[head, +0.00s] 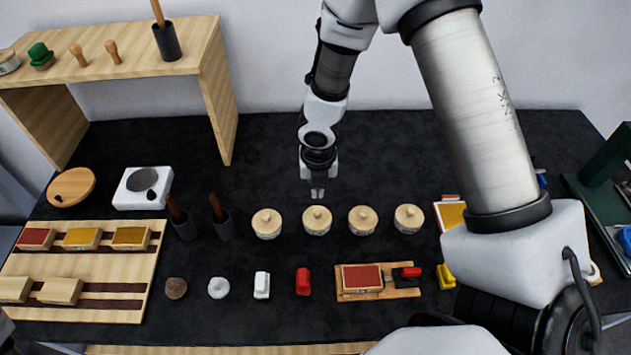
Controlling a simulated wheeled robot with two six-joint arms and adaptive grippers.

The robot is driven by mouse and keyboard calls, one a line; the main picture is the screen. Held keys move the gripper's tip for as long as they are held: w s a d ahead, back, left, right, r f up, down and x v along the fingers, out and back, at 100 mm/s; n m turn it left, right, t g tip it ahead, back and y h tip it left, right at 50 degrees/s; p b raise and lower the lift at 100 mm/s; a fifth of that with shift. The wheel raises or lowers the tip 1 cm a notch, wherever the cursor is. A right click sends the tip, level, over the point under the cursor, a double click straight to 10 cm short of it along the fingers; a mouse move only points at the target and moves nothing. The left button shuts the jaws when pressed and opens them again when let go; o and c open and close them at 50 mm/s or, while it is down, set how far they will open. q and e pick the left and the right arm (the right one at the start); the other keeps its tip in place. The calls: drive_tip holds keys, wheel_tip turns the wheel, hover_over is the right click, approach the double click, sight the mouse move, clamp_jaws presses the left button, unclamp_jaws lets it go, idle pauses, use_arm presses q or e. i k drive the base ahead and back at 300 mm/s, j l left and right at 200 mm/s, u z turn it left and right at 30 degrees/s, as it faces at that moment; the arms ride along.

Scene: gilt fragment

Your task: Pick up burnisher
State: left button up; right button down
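No tool in view can be clearly told as the burnisher. Candidates are the slim handled tools: one red-brown handle (175,208) and another (216,207) stand in dark cups at left centre, and an orange-brown handle (158,12) stands in a dark cup on the wooden shelf. My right gripper (318,193) points down just behind the second lidded wooden jar (317,220), with nothing seen in it. Its two fingertips are close together and too small to tell open from shut. My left gripper is not in view.
Several lidded jars stand in a row on the black tabletop (270,145). In front are a red block (303,281), a white block (262,285) and a board with a red pad (362,278). The wooden shelf (150,45) stands back left. My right arm hides part of the right side.

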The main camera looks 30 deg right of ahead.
sight(175, 208)
drive_tip(key=k, duration=1)
